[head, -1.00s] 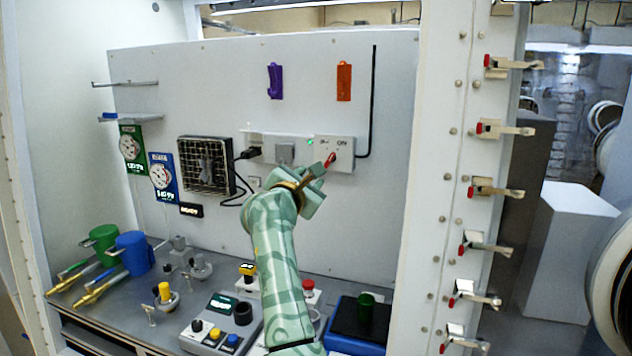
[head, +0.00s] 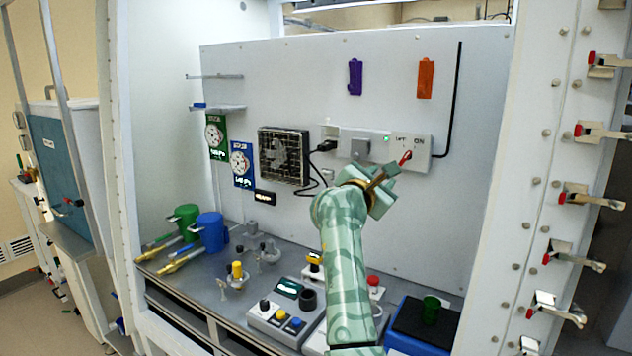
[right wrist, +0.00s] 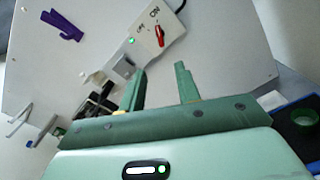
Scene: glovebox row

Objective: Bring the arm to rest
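My right arm (head: 345,260) reaches up from the bottom of the head view. Its gripper (head: 382,176) is in front of the back panel, below and left of a red switch lever (head: 405,157). In the right wrist view the gripper (right wrist: 160,85) has its two fingers apart with nothing between them. The red lever (right wrist: 159,36) stands beyond the fingertips, apart from them, on a white box marked OFF and ON. A small green light glows on the box. My left gripper is in neither view.
A caged fan (head: 284,156), a plugged-in cable and purple (head: 355,77) and orange (head: 425,79) holders are on the panel (head: 300,90). Below are green and blue mugs (head: 209,231), a button box (head: 283,325) and a blue-edged tray (head: 403,343) with a green cup (head: 431,310).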

